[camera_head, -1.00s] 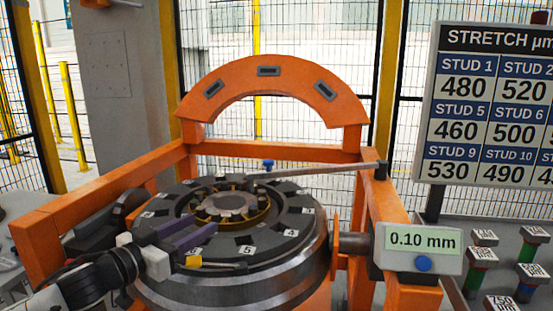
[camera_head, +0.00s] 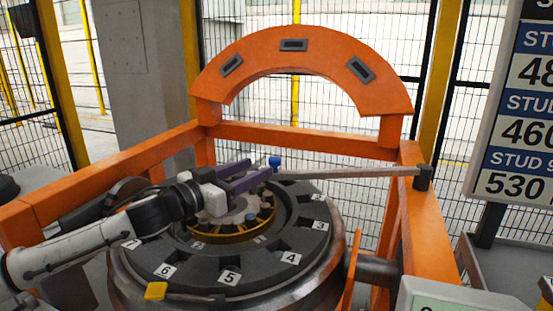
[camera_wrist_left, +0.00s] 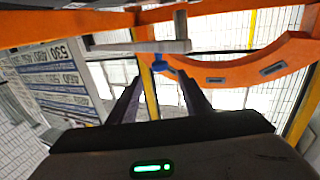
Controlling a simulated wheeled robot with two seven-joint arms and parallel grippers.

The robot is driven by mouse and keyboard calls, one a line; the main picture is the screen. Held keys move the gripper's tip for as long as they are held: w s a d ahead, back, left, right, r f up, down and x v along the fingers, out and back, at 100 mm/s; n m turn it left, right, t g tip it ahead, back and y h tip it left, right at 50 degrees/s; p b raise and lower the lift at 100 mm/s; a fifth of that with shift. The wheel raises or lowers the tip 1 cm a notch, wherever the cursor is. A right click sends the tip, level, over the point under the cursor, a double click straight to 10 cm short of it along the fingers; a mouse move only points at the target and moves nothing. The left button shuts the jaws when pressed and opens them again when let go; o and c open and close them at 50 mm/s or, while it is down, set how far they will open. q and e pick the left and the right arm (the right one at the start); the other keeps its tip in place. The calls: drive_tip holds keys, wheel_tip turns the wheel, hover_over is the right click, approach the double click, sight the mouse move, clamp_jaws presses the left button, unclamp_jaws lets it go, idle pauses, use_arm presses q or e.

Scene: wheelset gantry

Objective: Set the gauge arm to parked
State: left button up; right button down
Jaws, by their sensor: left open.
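The gauge arm (camera_head: 345,172) is a grey bar running left from a dark pivot post (camera_head: 424,178) on the orange frame, out over the round wheel hub. A blue knob (camera_head: 275,162) is at its free left end. My left gripper (camera_head: 259,169), with purple fingers, is open just left of the knob, near it. In the left wrist view the bar (camera_wrist_left: 140,46) crosses ahead of the fingers, and the blue knob (camera_wrist_left: 163,65) shows between and beyond them. Contact cannot be told. My right gripper is not in view.
An orange arch (camera_head: 295,58) with dark slots stands behind the hub. The numbered dark ring (camera_head: 255,262) lies below my left arm, with a yellow block (camera_head: 156,291) at its front. Orange rails flank it. A stretch board (camera_head: 520,120) stands at right.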

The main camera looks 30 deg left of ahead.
sight(270, 161)
use_arm(q)
drive_tip(key=w, duration=0.2)
drive_tip(key=w+p, duration=0.1)
drive_tip(key=w, duration=0.1)
drive_tip(key=w+p, duration=0.1)
drive_tip(key=w, duration=0.1)
drive_tip(key=shift+w+d+r, duration=0.15)
drive_tip(key=shift+w+d, duration=0.2)
drive_tip(key=shift+w, duration=0.05)
drive_tip(key=shift+w+d+p, duration=0.15)
drive_tip(key=shift+w+p, duration=0.2)
drive_tip(key=shift+w, duration=0.4)
drive_tip(key=shift+f, duration=0.2)
drive_tip(key=shift+c, duration=0.4)
clamp_jaws()
